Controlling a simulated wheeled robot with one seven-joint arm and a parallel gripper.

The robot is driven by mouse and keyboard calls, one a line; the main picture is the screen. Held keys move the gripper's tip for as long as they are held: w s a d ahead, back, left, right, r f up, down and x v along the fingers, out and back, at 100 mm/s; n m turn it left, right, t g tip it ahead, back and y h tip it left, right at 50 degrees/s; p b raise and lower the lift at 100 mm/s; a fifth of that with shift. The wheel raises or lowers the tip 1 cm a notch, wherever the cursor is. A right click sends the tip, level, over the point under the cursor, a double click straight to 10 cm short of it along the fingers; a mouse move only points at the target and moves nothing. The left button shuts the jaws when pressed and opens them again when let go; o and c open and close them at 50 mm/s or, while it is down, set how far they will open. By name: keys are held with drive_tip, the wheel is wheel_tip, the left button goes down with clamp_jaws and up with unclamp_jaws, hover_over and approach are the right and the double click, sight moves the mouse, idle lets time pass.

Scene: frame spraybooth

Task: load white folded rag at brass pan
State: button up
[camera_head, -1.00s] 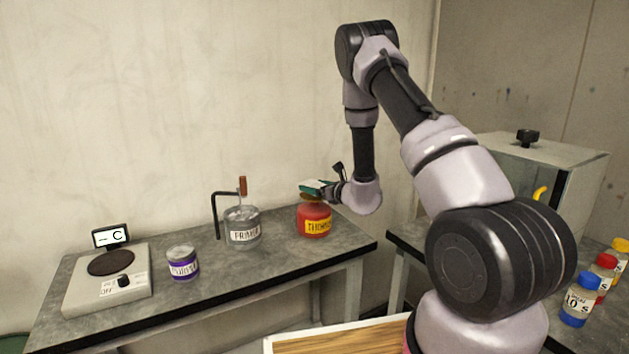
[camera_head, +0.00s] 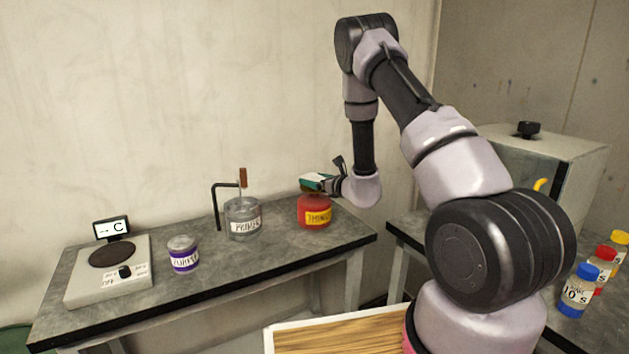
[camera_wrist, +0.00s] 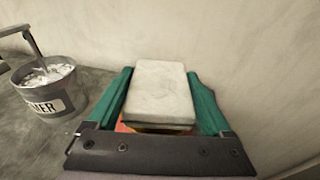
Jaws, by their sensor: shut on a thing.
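The white folded rag (camera_wrist: 160,92) is a pale flat block in the wrist view. It sits between the two green fingers of my gripper (camera_wrist: 160,76), which is shut on it. In the head view my gripper (camera_head: 316,182) is just above the red thinner can (camera_head: 314,212) at the right of the back table. Orange-red and yellow of the can show under the rag in the wrist view. I cannot make out a brass pan for certain; a dark brown round plate (camera_head: 112,254) sits on the white device at the left.
The grey table (camera_head: 215,272) also holds a glass primer jar (camera_head: 242,218) beside a black bent stand (camera_head: 216,210), and a purple-labelled jar (camera_head: 183,254). Table is bare between these. A box cabinet (camera_head: 560,165) and several capped bottles (camera_head: 577,292) stand at the right.

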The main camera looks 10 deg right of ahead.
sight(315, 178)
drive_tip(key=shift+f, duration=1.1)
idle(1.1)
drive_tip(key=shift+r, duration=3.55)
drive_tip(key=shift+s+d, duration=0.1)
